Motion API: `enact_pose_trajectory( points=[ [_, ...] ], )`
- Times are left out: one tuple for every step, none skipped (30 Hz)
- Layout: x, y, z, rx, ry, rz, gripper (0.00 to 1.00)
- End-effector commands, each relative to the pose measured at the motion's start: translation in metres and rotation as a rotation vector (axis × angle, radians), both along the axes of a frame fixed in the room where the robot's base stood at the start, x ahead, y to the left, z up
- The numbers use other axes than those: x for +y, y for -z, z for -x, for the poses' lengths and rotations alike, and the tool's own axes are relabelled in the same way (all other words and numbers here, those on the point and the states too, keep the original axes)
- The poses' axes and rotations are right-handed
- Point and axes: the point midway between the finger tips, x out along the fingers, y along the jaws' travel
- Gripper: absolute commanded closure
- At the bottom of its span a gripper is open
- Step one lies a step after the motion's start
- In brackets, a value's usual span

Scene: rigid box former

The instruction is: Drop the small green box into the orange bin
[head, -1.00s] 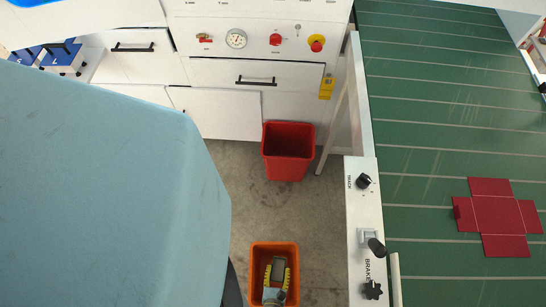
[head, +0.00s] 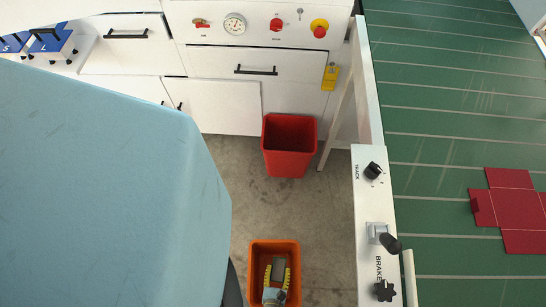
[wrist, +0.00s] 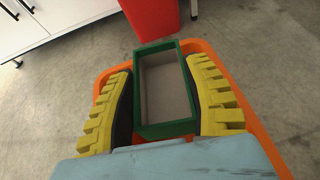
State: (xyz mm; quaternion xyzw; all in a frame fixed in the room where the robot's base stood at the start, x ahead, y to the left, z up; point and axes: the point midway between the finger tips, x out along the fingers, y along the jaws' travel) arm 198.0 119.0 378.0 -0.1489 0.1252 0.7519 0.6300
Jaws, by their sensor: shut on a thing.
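My gripper (wrist: 166,100) has yellow ribbed fingers closed on the two sides of the small green box (wrist: 158,131). The box is open-topped, with a green rim and a pale grey inside. The orange bin (wrist: 250,115) shows around and beneath the gripper and box in the wrist view. In the head view the orange bin (head: 260,249) stands on the floor at the bottom, with my gripper (head: 278,276) over its opening. The box (head: 279,264) is small there, between the yellow fingers. How high the box is above the bin floor cannot be told.
A red bin (head: 288,165) stands on the floor behind the orange bin. White cabinets (head: 222,105) line the back. A green striped table (head: 440,110) with a dark red flat carton (head: 515,208) and a white control rail (head: 371,230) is at the right.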

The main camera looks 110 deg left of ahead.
Motion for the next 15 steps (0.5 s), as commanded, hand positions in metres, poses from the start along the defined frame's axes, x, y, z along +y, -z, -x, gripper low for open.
enact_pose_trajectory(
  points=[
    [0.0,-0.0006,0.0,0.0,0.0,0.0,0.76],
    [0.0,-0.0006,0.0,0.0,0.0,0.0,0.76],
    [0.0,-0.0006,0.0,0.0,0.0,0.0,0.76],
    [0.0,-0.0007,-0.0001,0.0,0.0,0.0,0.46],
    [0.0,-0.0007,-0.0001,0.0,0.0,0.0,0.37],
    [0.0,-0.0007,-0.0001,0.0,0.0,0.0,0.26],
    [0.0,-0.0006,0.0,0.0,0.0,0.0,0.2],
    [0.0,-0.0006,0.0,0.0,0.0,0.0,0.2],
    [0.0,-0.0006,0.0,0.0,0.0,0.0,0.2],
    [0.0,-0.0006,0.0,0.0,0.0,0.0,0.2],
    [0.0,-0.0006,0.0001,0.0,0.0,0.0,0.2],
    [0.0,-0.0006,0.0,0.0,0.0,0.0,0.2],
    [0.0,-0.0006,0.0,0.0,0.0,0.0,0.2],
    [0.0,-0.0005,0.0001,0.0,0.0,0.0,0.2],
    [-0.0001,-0.0006,0.0,0.0,0.0,0.0,0.2]
  ],
)
